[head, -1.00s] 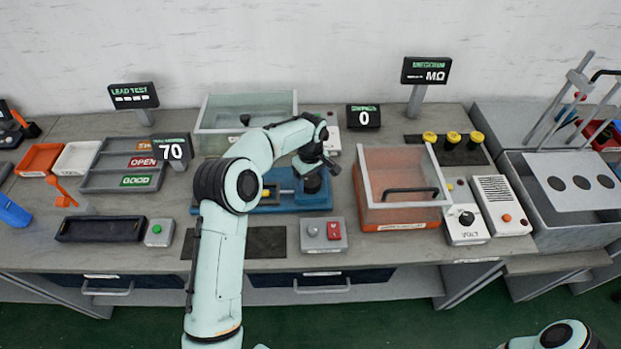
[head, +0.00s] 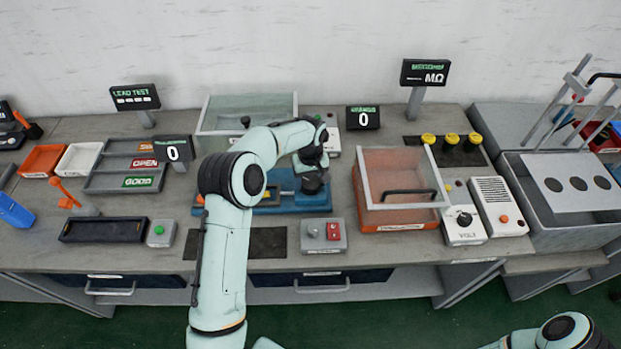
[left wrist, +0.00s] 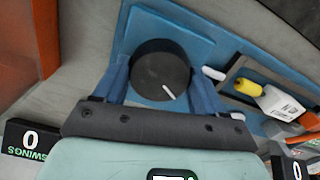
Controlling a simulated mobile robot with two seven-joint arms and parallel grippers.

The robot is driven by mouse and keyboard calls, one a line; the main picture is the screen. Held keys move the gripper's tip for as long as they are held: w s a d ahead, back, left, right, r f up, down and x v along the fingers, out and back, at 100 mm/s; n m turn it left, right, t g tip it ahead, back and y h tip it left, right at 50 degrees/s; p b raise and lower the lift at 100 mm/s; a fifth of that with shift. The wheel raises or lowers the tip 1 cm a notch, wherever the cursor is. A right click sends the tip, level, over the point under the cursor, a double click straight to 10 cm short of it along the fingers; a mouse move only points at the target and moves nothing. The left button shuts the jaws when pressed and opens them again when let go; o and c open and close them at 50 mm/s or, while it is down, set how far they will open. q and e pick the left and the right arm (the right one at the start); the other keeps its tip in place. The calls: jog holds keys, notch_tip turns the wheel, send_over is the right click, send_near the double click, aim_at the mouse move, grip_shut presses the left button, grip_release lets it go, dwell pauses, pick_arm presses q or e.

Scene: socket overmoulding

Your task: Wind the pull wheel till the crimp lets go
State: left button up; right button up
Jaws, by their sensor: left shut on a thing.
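The pull wheel (left wrist: 160,78) is a dark round knob with a white mark, on the right end of the blue pull tester (head: 290,207). My left gripper (head: 313,181) is shut on the wheel; in the left wrist view its blue fingers lie on both sides of it. The tester also shows in the left wrist view (left wrist: 185,35), with a yellow piece (left wrist: 249,87) and a white labelled piece (left wrist: 282,103) beside the wheel. The tester's display (head: 173,152) reads 0. Whether the crimp holds is too small to tell. My right gripper is out of view.
A clear-lidded orange box (head: 400,190) stands close right of the tester. A grey box with a red button (head: 333,231) is in front, a glass-walled bin (head: 215,115) behind. A dark mat (head: 262,243) lies at the front edge.

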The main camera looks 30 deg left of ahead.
aim_at(310, 181)
pick_arm(q)
jog(key=shift+r+m, duration=0.1)
jog(key=shift+m, duration=0.5)
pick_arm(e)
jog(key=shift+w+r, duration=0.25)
pick_arm(q)
jog(key=o, duration=1)
jog(key=shift+o, duration=0.2)
notch_tip(310, 181, up, 13)
jog(key=p, duration=0.1)
jog(key=shift+r, duration=0.15)
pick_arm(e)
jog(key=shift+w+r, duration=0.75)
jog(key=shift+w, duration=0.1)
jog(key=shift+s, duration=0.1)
